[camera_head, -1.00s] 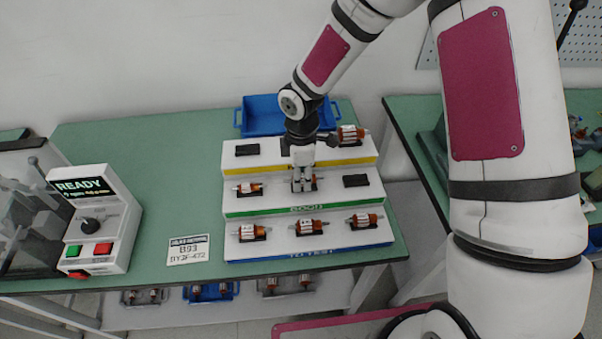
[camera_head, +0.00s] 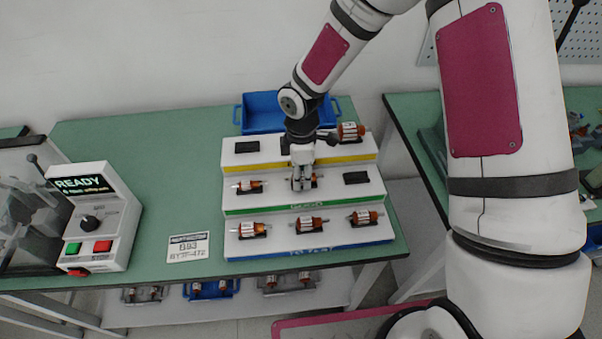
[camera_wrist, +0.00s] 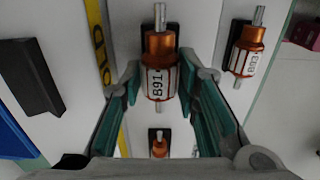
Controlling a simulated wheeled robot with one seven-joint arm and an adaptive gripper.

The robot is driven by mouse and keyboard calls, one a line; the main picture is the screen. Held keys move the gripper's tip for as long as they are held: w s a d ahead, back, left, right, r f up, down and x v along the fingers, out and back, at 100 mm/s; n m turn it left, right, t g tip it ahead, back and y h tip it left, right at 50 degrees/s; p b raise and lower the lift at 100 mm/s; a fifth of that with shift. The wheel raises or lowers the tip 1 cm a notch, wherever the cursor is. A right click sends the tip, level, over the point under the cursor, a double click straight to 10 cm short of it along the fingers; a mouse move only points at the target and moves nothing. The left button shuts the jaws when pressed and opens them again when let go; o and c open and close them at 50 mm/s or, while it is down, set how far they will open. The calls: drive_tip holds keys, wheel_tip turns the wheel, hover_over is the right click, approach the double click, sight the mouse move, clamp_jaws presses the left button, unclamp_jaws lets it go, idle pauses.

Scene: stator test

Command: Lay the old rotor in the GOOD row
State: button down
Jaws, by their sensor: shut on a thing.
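The rotor labelled B91 (camera_wrist: 160,75), with copper windings and a steel shaft, is between my fingers in the wrist view. In the head view it shows partly at the middle of the stand's middle tier (camera_head: 330,190), the one above the green strip. My gripper (camera_head: 302,183) is over that spot with its fingers pointing down, shut on the rotor. A dark cradle lies directly under or behind the rotor; I cannot tell whether the rotor touches it. The teal finger pads (camera_wrist: 162,72) stand on both sides of the rotor.
Another rotor (camera_head: 249,186) lies left on the middle tier; the right cradle (camera_head: 356,178) there is empty. Several rotors, including B93 (camera_wrist: 244,50), lie on the front tier. The back tier holds one rotor (camera_head: 350,131) at right. A blue bin (camera_head: 262,110) stands behind.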

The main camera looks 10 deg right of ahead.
drive_tip(key=c, duration=1.2)
unclamp_jaws()
drive_tip(key=shift+o, duration=0.2)
wheel_tip(320, 180, up, 12)
drive_tip(key=s+d+r+m+t+h, duration=0.1)
drive_tip(key=s+d+r+m, duration=0.35)
drive_tip(key=r, duration=0.35)
drive_tip(key=s+d+r+m+t+h, duration=0.1)
drive_tip(key=s+d+r+m+t, duration=0.1)
drive_tip(key=s+d+r+m, duration=0.45)
drive_tip(key=s+d+r+m+t+y, duration=0.2)
drive_tip(key=s+r+m, duration=0.5)
drive_tip(key=s, duration=0.4)
drive_tip(key=shift+r+t, duration=0.25)
drive_tip(key=shift+t, duration=0.05)
